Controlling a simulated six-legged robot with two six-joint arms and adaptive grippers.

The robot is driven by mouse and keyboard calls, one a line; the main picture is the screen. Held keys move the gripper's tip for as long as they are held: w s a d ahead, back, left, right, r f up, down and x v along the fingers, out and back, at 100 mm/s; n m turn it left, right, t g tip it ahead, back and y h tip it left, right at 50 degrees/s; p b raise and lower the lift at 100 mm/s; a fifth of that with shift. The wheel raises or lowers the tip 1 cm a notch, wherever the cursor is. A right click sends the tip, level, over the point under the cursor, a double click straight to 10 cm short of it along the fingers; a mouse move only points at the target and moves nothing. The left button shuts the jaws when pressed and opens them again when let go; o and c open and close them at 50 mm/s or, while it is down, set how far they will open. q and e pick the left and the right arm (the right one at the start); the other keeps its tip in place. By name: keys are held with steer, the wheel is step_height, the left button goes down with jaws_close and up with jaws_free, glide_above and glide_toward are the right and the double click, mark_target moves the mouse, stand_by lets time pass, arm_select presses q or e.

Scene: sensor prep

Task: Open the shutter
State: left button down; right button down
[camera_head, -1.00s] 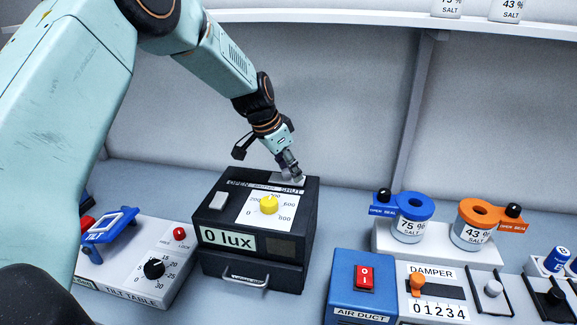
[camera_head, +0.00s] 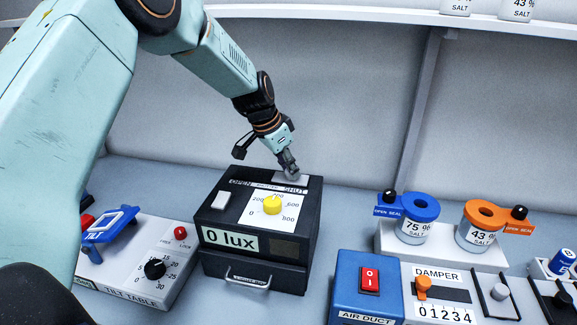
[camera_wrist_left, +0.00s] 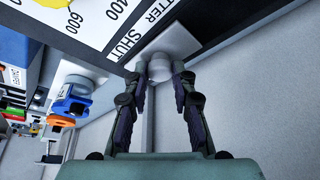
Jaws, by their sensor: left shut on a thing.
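The black light box (camera_head: 262,225) stands on the bench with a "0 lux" display, a yellow dial (camera_head: 271,204) and a white switch. On its top back edge is a strip (camera_head: 268,187) marked OPEN at the left and SHUT at the right. The grey shutter plate (camera_head: 292,178) sits at the SHUT end. My left gripper (camera_head: 292,170) is at the shutter. In the left wrist view, its fingers (camera_wrist_left: 161,72) are shut on the pale round shutter knob (camera_wrist_left: 160,69), beside the word SHUT. My right gripper is not in view.
A tilt table (camera_head: 130,265) stands left of the box. At the right are an air duct box (camera_head: 365,300), a damper panel (camera_head: 440,290) and a stand (camera_head: 440,245) with blue (camera_head: 410,208) and orange (camera_head: 490,216) salt jars. A wall is close behind.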

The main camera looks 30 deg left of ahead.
arm_select(q)
steer(key=shift+a+r, duration=0.1)
steer(key=shift+a, duration=0.2)
steer(key=a, duration=0.2)
steer(key=s+a+p, duration=0.1)
steer(key=a, duration=0.2)
steer(key=s+a, duration=0.1)
steer(key=a, duration=0.2)
steer(key=shift+s+a+p, duration=0.1)
steer(key=shift+p, duration=0.2)
steer(key=shift+d, duration=0.2)
steer(key=c, duration=1.5)
jaws_free()
steer(key=o, duration=0.4)
steer(key=shift+a, duration=0.15)
